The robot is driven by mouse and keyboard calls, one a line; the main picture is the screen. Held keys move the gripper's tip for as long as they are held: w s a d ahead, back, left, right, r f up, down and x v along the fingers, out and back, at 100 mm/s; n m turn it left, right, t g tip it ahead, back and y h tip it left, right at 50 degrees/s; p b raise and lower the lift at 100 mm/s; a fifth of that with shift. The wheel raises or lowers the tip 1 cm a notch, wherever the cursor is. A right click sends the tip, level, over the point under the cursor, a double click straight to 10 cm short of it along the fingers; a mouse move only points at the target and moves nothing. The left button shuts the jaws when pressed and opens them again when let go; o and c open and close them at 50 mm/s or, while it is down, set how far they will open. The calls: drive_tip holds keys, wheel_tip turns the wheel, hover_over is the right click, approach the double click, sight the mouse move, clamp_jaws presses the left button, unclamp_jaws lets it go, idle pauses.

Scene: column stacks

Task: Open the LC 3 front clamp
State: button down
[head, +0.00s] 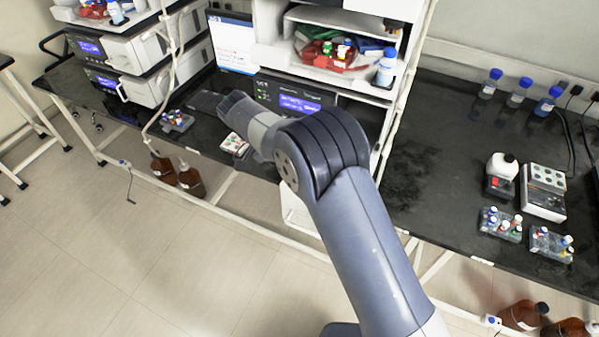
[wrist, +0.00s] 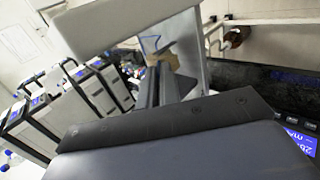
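A dark instrument front with lit blue displays (head: 298,104) stands in the middle column stack, under white shelving. A blue display also shows at the right edge of the wrist view (wrist: 302,142). I cannot read for sure which unit is LC 3, and I cannot make out a front clamp in either view. My gripper (head: 236,104) is at the far end of my arm, in front of the stack's left part. It is small and partly hidden there, and its fingers cannot be told apart. A large dark grey body fills the lower wrist view, close to the camera.
A monitor (head: 231,42) stands behind my gripper. A bin of coloured items (head: 330,54) and a bottle (head: 386,68) sit on the shelf above. Another stack (head: 135,55) stands left. Brown bottles (head: 190,180) are on the floor. The right bench (head: 425,160) has clear room.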

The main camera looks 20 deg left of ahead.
idle(0.3)
drive_tip(key=c, duration=1.6)
unclamp_jaws()
drive_tip(key=shift+r, duration=0.1)
